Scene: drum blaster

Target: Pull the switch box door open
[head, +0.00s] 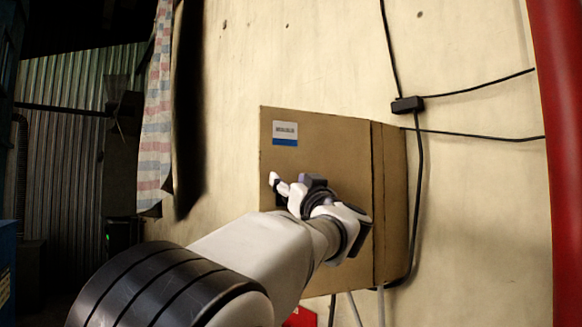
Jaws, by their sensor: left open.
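The switch box (391,200) is a tan box on the pale wall. Its door (335,145) faces me, with a white and blue label (285,133) at the upper left; I see no clear gap at its edges. My left gripper (281,182) is in front of the door, left of its middle and below the label. The gripper is open. Whether a finger touches the door, and whether a handle is behind the gripper, I cannot tell. My left arm covers the lower left part of the door. My right gripper is not in view.
A black junction block (407,105) with several cables sits on the wall right of the box. A red post (558,160) stands at the far right. A checked cloth (156,110) hangs left of the box. Something red (299,317) shows below the box.

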